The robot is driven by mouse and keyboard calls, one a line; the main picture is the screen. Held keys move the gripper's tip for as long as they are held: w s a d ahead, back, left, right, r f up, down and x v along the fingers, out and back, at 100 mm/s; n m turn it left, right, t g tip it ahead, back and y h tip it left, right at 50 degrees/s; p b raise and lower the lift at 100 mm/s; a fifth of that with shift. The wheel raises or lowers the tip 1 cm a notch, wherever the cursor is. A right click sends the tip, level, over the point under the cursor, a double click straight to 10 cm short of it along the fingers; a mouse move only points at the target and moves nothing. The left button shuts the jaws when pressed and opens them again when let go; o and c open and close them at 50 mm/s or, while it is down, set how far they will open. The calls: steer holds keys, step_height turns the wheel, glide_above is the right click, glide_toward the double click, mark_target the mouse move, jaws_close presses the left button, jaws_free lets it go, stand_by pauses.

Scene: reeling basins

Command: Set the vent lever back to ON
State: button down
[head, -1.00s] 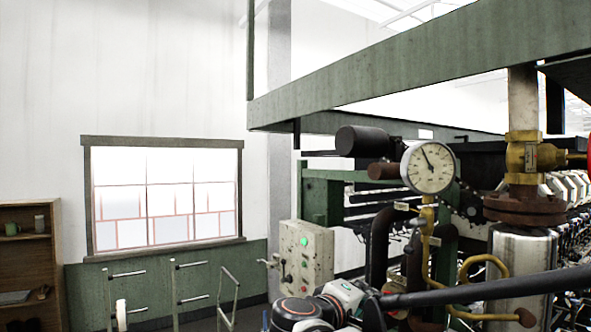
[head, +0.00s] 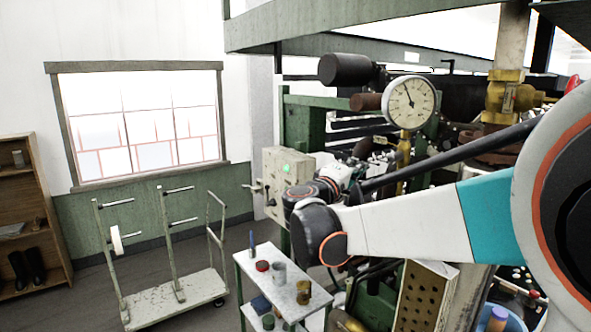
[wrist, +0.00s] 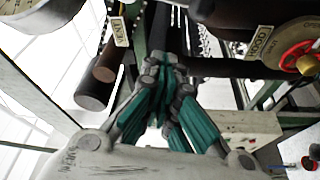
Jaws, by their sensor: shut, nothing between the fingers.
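My gripper (wrist: 160,68) shows in the wrist view with its teal fingers drawn together at the tips, shut and empty. A tag reading VENT (wrist: 120,32) hangs just up and left of the fingertips, among dark pipes. I cannot pick out the vent lever itself for certain; my fingers and the pipes may hide it. In the head view my arm reaches from the right toward the pipework below the round pressure gauge (head: 409,102), and the fingertips cannot be made out there.
A pale control box (head: 287,183) with a green light stands left of my wrist. A red handwheel (wrist: 298,55) is at right in the wrist view. A small table (head: 262,268) with jars and a white trolley (head: 170,300) stand lower left. Some floor is open between shelf and trolley.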

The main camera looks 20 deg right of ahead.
steer(key=s+d, duration=0.1)
steer(key=s+d+f, duration=0.1)
steer(key=d, duration=0.1)
steer(key=shift+s+p, duration=0.25)
steer(key=shift+p, duration=0.05)
steer(key=shift+s+r, duration=0.1)
steer(key=shift+s+d+f+n+b, duration=0.35)
steer(key=shift+s+f+n+b, duration=0.1)
steer(key=shift+s+n+b, duration=0.25)
